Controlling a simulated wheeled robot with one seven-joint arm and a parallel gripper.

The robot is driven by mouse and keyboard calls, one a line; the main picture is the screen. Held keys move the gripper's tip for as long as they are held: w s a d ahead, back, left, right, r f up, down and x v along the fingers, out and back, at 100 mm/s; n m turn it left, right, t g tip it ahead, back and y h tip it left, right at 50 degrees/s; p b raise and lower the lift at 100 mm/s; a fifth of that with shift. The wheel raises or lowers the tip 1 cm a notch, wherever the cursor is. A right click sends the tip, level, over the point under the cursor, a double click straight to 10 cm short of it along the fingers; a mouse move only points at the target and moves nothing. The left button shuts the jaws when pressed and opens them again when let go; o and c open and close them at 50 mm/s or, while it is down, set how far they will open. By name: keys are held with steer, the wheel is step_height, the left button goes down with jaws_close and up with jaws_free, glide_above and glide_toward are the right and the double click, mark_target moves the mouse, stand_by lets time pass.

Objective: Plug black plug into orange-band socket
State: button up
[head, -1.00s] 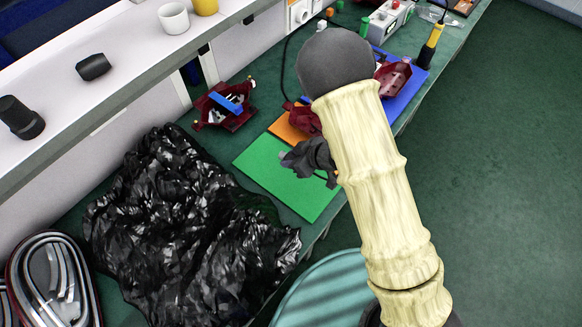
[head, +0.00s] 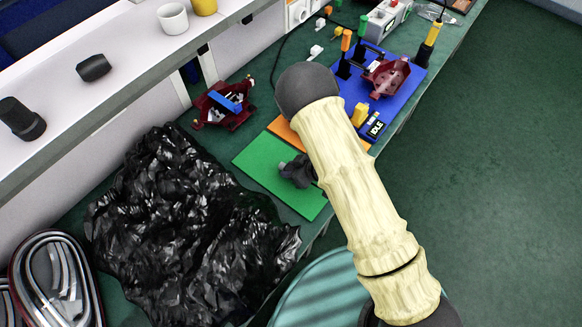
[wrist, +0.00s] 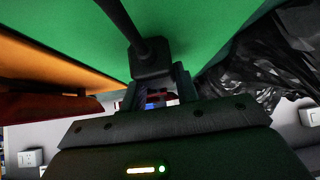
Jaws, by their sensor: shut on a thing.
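My gripper (head: 298,171) is low over the green mat in the head view, small and dark, with its fingertips hard to make out. In the wrist view its fingers (wrist: 157,92) are closed around a black block with a black cord or rod running up from it, which looks like the black plug (wrist: 152,60). Green mat fills the view behind it. A dark red housing (wrist: 45,106) is at the left in the wrist view, near the orange mat (wrist: 45,65). In the head view my arm covers most of the orange mat (head: 284,131). I cannot make out an orange-band socket.
A crumpled black bag (head: 190,235) lies left of the green mat (head: 262,172). A dark red tray (head: 224,106) holds small parts. The blue mat (head: 405,95) bears a dark red lamp housing (head: 386,75), an orange-topped post (head: 346,40) and a yellow block (head: 360,114). A shelf edge runs along the left.

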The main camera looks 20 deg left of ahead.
steer(key=shift+f, duration=0.3)
steer(key=o, duration=1)
steer(key=b+v, duration=0.1)
steer(key=v, duration=0.7)
steer(key=b+v, duration=0.1)
steer(key=v, duration=0.8)
steer(key=shift+w+d+r, duration=0.1)
steer(key=shift+w+d, duration=0.1)
steer(key=shift+d, duration=0.15)
steer(key=shift+w, duration=0.1)
